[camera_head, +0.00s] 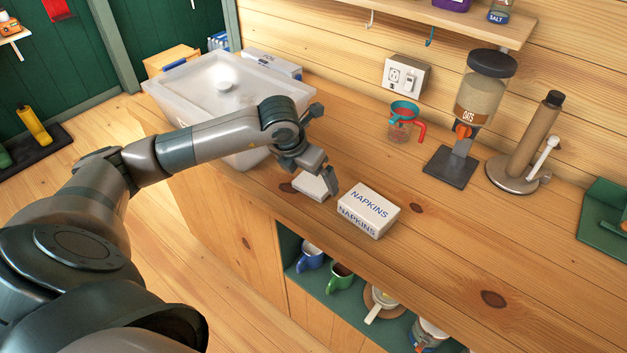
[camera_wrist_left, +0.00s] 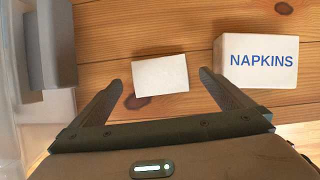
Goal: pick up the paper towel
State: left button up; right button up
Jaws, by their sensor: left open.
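A small plain white block (camera_head: 310,186), which looks like a folded paper towel, lies on the wooden counter (camera_head: 440,240). In the left wrist view the white block (camera_wrist_left: 160,75) lies between and just beyond my open fingers. My left gripper (camera_head: 323,178) is open above the counter beside it, partly covering it in the head view. Whether the fingers touch it is unclear. A white box marked NAPKINS (camera_head: 369,210) sits just right of it, and also shows close to the right finger in the left wrist view (camera_wrist_left: 262,75). My right gripper is not in view.
A translucent bin (camera_head: 205,100) stands left, behind my arm. Mugs (camera_head: 340,278) sit on a shelf below. The counter's front right is clear.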

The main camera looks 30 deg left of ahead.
pick_arm(q)
jog(key=shift+x, duration=1.1)
jog(key=c, duration=1.1)
